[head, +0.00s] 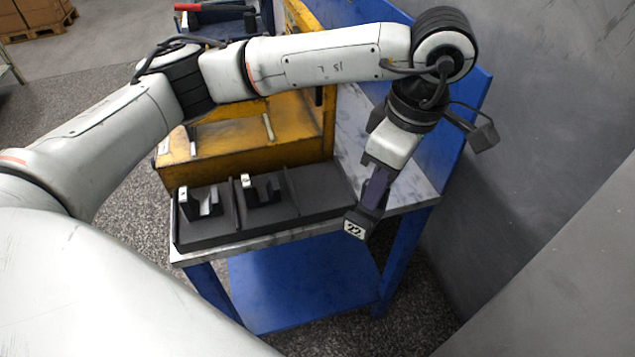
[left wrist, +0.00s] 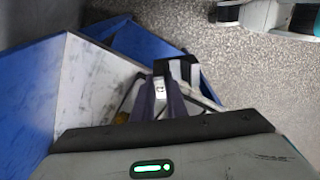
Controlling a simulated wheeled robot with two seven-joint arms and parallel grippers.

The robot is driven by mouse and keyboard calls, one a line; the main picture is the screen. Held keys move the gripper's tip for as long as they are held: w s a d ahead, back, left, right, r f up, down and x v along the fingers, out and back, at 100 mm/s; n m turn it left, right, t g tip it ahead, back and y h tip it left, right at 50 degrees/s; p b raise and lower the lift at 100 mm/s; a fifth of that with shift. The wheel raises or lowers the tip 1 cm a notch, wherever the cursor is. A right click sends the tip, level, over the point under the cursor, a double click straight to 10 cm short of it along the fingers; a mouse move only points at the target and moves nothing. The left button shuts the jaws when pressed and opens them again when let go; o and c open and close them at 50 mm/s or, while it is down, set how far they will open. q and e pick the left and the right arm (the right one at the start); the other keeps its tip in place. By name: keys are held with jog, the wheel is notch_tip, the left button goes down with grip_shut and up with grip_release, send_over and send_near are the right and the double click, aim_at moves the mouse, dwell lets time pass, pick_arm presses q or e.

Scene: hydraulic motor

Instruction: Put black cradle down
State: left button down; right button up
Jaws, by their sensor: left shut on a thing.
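My left gripper (head: 376,188) hangs at the right of the head view, fingers pointing down, shut on a black cradle (head: 361,222) with a white number tag. The held cradle appears in the air near the table's right front corner, outside the black tray (head: 207,238). In the left wrist view the cradle (left wrist: 177,70) shows beyond the dark purple fingers (left wrist: 166,102). Two similar black cradles stand in the tray, one in the left compartment (head: 203,204) and one in the middle (head: 261,190). The tray's right compartment (head: 320,190) looks empty. My right gripper is not visible.
The tray lies on a grey-topped table (head: 414,187) with a blue frame and a blue back panel (head: 462,112). A yellow metal stand (head: 245,145) rises behind the tray. Grey walls (head: 560,120) close off the right. A lower blue shelf (head: 305,280) is bare.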

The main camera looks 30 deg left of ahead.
pick_arm(q)
jog(key=w+a+r+n+g+h, duration=0.1)
jog(key=w+a+n+h, duration=0.1)
jog(key=a+n, duration=0.9)
jog(key=w+a+r+n+h, duration=0.15)
jog(key=a+n, duration=0.45)
jog(key=n, duration=1.1)
jog(key=f, duration=0.6)
jog(key=f+p, duration=0.1)
jog(key=f, duration=0.3)
jog(key=shift+w+d, duration=0.25)
jog(key=shift+w, duration=0.05)
jog(key=shift+f+y, duration=0.2)
jog(key=shift+y, duration=0.05)
jog(key=shift+f, duration=0.2)
jog(key=c, duration=1.8)
grip_release()
jog(key=shift+o, duration=0.2)
